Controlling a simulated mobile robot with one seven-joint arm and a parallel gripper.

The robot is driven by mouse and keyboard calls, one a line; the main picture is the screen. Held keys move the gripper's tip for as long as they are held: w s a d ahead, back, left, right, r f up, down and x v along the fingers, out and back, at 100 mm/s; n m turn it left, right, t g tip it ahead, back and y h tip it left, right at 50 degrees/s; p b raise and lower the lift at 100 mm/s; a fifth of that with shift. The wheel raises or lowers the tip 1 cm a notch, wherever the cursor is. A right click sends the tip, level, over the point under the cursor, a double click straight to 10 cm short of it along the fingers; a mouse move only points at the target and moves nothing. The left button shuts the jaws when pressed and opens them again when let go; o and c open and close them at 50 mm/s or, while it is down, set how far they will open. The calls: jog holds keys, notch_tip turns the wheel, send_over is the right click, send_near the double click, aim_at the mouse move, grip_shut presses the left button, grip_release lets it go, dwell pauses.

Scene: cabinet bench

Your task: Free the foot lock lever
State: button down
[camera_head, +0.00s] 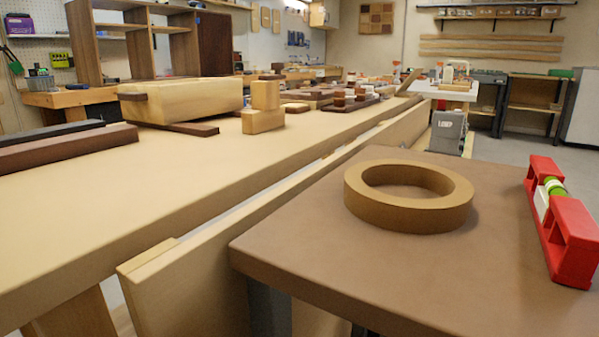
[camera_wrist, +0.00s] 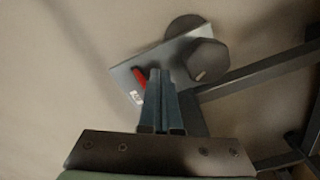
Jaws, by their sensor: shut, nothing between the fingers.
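A small red lever (camera_wrist: 139,76) shows in the wrist view, on a pale grey plate (camera_wrist: 122,74) beside a dark round caster wheel (camera_wrist: 208,62). My gripper (camera_wrist: 162,74) is shut and empty, its two bluish fingers side by side. In the picture its tips are just right of the red lever and overlap the plate; I cannot tell whether they touch it. The fingers hide part of the plate. Neither the gripper nor the lever shows in the head view.
Dark frame legs (camera_wrist: 255,72) run right of the wheel over a plain floor. In the head view, a brown-topped table (camera_head: 330,255) holds a tan ring (camera_head: 408,215) and a red level-like tool (camera_head: 560,220). A long wooden bench (camera_head: 80,215) stands left.

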jog(key=shift+s+d, duration=0.35)
jog(key=shift+d, duration=0.2)
jog(key=shift+s+d, duration=0.35)
jog(key=shift+d, duration=0.2)
jog(key=shift+p, duration=0.35)
jog(key=shift+w+a+r+p, duration=0.2)
jog(key=shift+a+r+p, duration=0.1)
jog(key=shift+r+p, duration=0.3)
jog(key=shift+w+a+r+p, duration=0.15)
jog(key=shift+a+r+p, duration=0.1)
jog(key=shift+r+p, duration=0.3)
notch_tip(320, 180, up, 7)
jog(key=p, duration=0.8)
jog(key=shift+f, duration=0.15)
